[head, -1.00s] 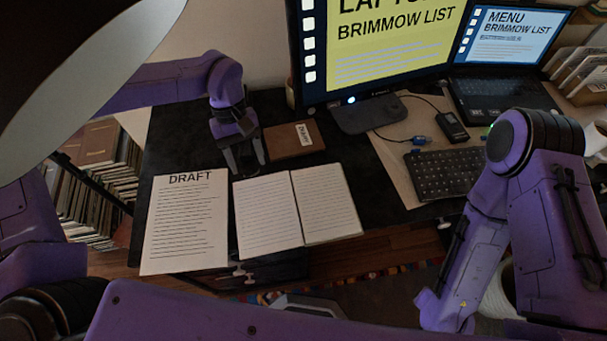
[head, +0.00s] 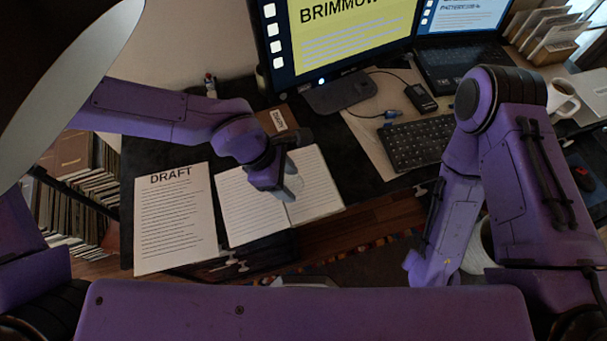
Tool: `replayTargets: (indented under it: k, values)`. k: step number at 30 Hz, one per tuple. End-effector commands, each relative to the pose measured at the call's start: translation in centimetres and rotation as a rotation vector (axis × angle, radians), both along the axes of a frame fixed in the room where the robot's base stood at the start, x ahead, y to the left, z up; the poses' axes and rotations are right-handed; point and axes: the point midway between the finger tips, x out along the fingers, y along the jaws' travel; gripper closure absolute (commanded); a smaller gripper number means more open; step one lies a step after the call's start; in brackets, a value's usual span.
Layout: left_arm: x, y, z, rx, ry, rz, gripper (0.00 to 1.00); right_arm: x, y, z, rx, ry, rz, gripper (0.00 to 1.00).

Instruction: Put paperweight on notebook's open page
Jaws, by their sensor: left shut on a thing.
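The open notebook (head: 240,208) lies on the dark desk, its two lined pages facing up. My left gripper (head: 287,188) is over the notebook near its middle fold, pointing down. It is shut on the paperweight (head: 296,184), a small, pale, see-through round thing that shows just past the fingers, over the right page's edge by the fold. The wrist hides part of the notebook and most of the fingers. I cannot tell whether the paperweight touches the page. My right arm stands at the right; its gripper is not in view.
A DRAFT sheet (head: 175,222) lies left of the notebook. A brown labelled book (head: 272,122) is behind it, partly hidden by my arm. A keyboard (head: 420,143), monitor (head: 345,30), laptop (head: 462,62) and white mug (head: 561,97) stand to the right and back.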

Motion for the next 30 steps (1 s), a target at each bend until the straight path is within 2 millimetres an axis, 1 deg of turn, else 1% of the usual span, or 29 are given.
replayTargets:
  k: [1,2,3,6,9,14,18,20,28,29,30]
  values:
    - [1.3,-0.6,-0.2,0.002,0.003,0.001,0.81,0.0,0.0,0.9,-0.001,-0.001,0.0,0.57]
    - [2.1,-1.0,-0.6,0.003,0.003,0.0,0.81,0.0,0.0,1.1,-0.001,-0.001,0.0,0.57]
    - [2.8,-1.4,-1.7,0.003,0.004,0.0,0.81,0.0,0.0,1.2,-0.001,-0.001,0.0,0.57]
    - [4.5,-2.1,-3.9,0.002,0.004,-0.001,0.81,0.0,0.0,1.6,0.0,0.0,0.0,0.57]
    - [5.6,-2.6,-5.4,0.001,0.002,0.0,0.81,0.0,0.0,1.8,0.0,0.0,0.0,0.57]
    - [6.6,-3.0,-6.8,0.0,0.002,0.0,0.81,0.0,0.0,2.1,0.0,0.0,0.0,0.57]
    - [6.6,-3.1,-9.2,0.001,0.002,-0.002,0.81,0.0,0.0,2.4,0.0,0.0,0.0,0.57]
    - [6.6,-3.0,-9.8,0.0,0.001,-0.003,0.81,0.0,0.0,2.4,0.0,0.0,0.0,0.57]
    - [6.6,-3.0,-10.2,-0.001,0.0,-0.001,0.81,0.0,0.0,2.2,0.0,0.0,0.0,0.57]
    - [6.6,-3.0,-10.2,0.0,0.001,0.0,0.39,0.0,0.0,2.2,0.0,0.0,0.0,0.57]
    - [6.6,-3.0,-10.1,0.0,0.0,0.0,0.26,0.0,0.0,2.2,0.0,0.0,0.0,0.57]
